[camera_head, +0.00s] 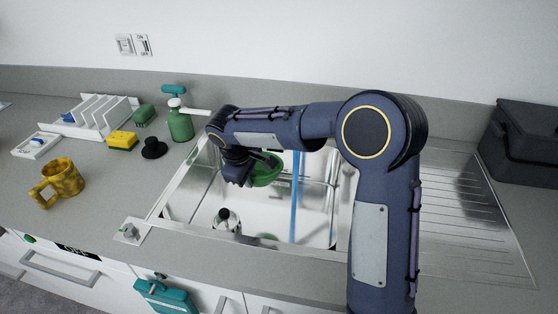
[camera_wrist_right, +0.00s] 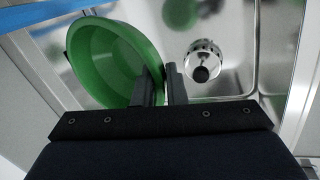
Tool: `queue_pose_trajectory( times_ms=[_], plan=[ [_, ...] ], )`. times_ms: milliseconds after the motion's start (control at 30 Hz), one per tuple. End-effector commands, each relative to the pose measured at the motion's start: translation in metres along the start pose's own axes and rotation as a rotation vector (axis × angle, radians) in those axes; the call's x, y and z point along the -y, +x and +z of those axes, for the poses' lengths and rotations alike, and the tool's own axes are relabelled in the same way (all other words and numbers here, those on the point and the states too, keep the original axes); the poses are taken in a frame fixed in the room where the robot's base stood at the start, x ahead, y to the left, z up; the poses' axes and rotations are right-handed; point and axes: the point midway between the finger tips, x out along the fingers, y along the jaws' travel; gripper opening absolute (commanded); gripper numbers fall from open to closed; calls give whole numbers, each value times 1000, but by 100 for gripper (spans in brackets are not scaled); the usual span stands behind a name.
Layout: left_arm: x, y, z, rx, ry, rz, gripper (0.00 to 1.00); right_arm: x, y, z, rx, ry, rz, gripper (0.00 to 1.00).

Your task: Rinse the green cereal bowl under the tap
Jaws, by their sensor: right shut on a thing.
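The green bowl (camera_head: 268,172) is held tilted inside the steel sink (camera_head: 318,215), above its floor. My right gripper (camera_head: 262,160) reaches in from the right, partly hidden by its own wrist. In the right wrist view its two fingers (camera_wrist_right: 160,84) are shut on the rim of the green bowl (camera_wrist_right: 108,60), which looks empty. A blue vertical stream (camera_head: 295,195), seemingly water, falls into the sink to the right of the bowl, apart from it in the head view. The tap's spout is hidden behind my arm. My left gripper is out of view.
A drain strainer with a black knob (camera_wrist_right: 203,66) sits in the sink floor. On the counter to the left are a green pump bottle (camera_head: 181,125), a yellow sponge (camera_head: 122,140), a yellow mug (camera_head: 64,178) and a white rack (camera_head: 98,117). A dark box (camera_head: 522,140) stands at right.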

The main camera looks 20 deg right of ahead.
Motion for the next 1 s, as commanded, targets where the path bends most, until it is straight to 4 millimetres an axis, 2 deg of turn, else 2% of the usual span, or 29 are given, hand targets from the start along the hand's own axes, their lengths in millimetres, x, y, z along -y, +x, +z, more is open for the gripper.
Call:
queue_pose_trajectory(
  times_ms=[433, 1000],
  plan=[
    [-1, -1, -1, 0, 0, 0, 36, 0, -3, -1, -1, 0, 1, 0],
    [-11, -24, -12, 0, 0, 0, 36, 26, -48, -21, -1, -1, 1, 0]
  ],
)
